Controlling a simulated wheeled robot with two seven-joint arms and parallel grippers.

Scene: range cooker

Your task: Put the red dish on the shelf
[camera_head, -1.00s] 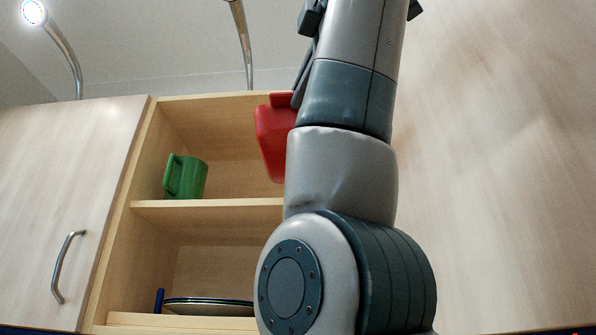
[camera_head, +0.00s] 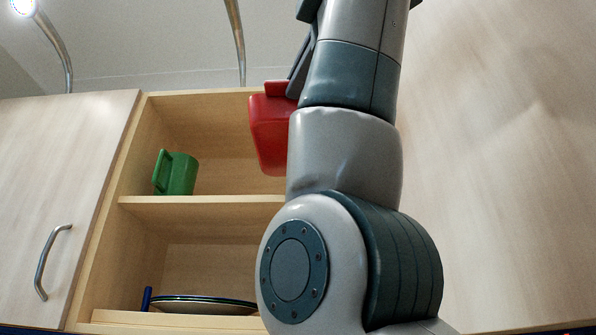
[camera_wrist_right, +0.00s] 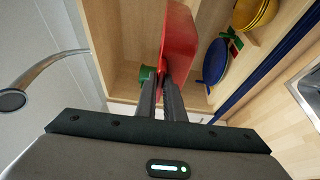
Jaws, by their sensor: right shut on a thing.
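The red dish (camera_head: 270,130) is held up in front of the open cupboard, at the upper shelf's height. My right arm hides its right part in the head view. In the right wrist view, my right gripper (camera_wrist_right: 162,88) is shut on the red dish (camera_wrist_right: 179,42), which stands out beyond the fingertips. In the head view the fingers are mostly hidden behind my arm. The upper shelf (camera_head: 205,200) has free room to the right of a green mug (camera_head: 176,173). My left gripper is not in view.
Plates (camera_head: 205,304) lie in the lower compartment, with a blue item (camera_head: 146,298) beside them. A closed cupboard door (camera_head: 60,190) is on the left and a wooden panel (camera_head: 490,170) on the right. Curved metal lamps (camera_head: 56,48) hang above. The green mug also shows in the wrist view (camera_wrist_right: 146,73).

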